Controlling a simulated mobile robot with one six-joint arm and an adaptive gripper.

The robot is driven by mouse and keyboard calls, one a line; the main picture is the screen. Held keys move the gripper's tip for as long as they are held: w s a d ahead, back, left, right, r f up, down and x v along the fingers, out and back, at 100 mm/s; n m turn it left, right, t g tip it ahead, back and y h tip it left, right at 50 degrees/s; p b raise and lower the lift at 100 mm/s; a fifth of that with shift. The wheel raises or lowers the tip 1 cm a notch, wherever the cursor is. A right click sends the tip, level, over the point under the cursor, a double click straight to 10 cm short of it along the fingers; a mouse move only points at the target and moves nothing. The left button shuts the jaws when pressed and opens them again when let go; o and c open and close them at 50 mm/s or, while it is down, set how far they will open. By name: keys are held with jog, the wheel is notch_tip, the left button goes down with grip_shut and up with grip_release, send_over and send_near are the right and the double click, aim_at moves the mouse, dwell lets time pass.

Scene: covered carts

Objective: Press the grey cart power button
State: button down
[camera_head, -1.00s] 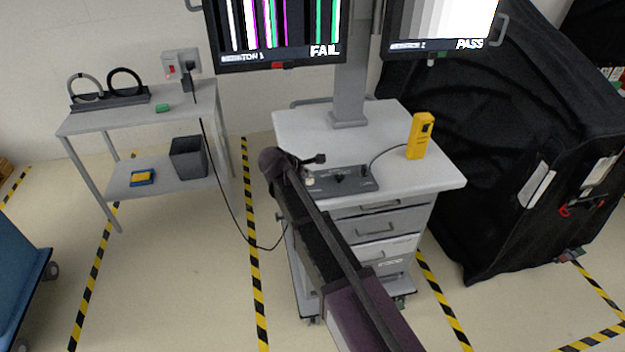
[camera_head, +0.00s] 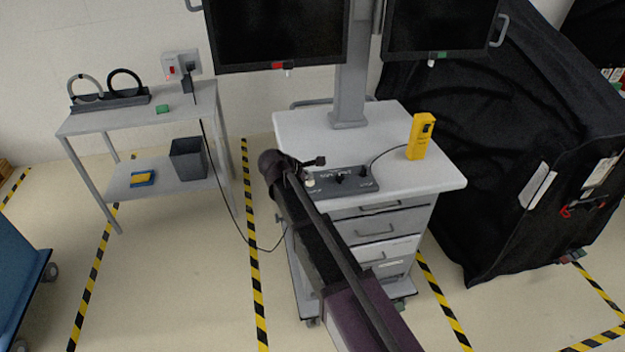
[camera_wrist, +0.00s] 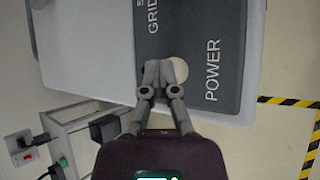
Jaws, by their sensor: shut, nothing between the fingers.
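The grey cart (camera_head: 293,127) stands in the middle of the head view, with a dark grey control panel (camera_head: 362,186) on its white top. In the wrist view the panel (camera_wrist: 205,25) carries the words POWER and GRID. The round, pale power button (camera_wrist: 179,70) is beside the word POWER, partly hidden behind my fingertips. My gripper (camera_wrist: 158,72) is shut and empty, its tips at the button's left edge in the picture. It also shows at the panel's left end in the head view (camera_head: 316,161). Whether the tips touch the button I cannot tell.
Two dark monitors (camera_head: 278,35) (camera_head: 440,25) hang above the cart. A yellow handheld device (camera_head: 420,136) stands on its top, cabled to the panel. A side table (camera_head: 85,122) with a wall socket (camera_head: 180,65) is at left. A black-covered cart (camera_head: 500,150) stands close at right.

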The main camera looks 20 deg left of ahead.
jog(key=shift+r, duration=0.35)
notch_tip(320, 180, up, 6)
jog(key=p, duration=0.6)
dwell(0.4)
jog(key=shift+f, duration=0.1)
dwell(0.3)
jog(key=d+m, duration=0.1)
jog(key=d, duration=0.3)
jog(key=d+f+m+g, duration=0.1)
jog(key=d+m, duration=0.1)
jog(key=d, duration=0.3)
jog(key=d+f+m+g, duration=0.1)
jog(key=d+m, duration=0.1)
jog(key=d, duration=0.2)
jog(key=shift+s+d, duration=0.25)
jog(key=shift+d, duration=0.1)
jog(key=s+d+f+m+g+y, duration=0.1)
jog(key=s+d+m, duration=0.4)
jog(key=d, duration=0.5)
jog(key=s+d+f+m+g+y, duration=0.1)
jog(key=s+d+m+g, duration=0.2)
jog(key=d, duration=0.7)
jog(key=s+d+f+m+g+y, duration=0.1)
jog(key=s+d+m+g, duration=0.1)
jog(key=s+d+m, duration=0.6)
jog(key=d+m, duration=0.1)
jog(key=d, duration=0.1)
jog(key=shift+d+f+y, duration=0.3)
jog(key=shift+d, duration=0.1)
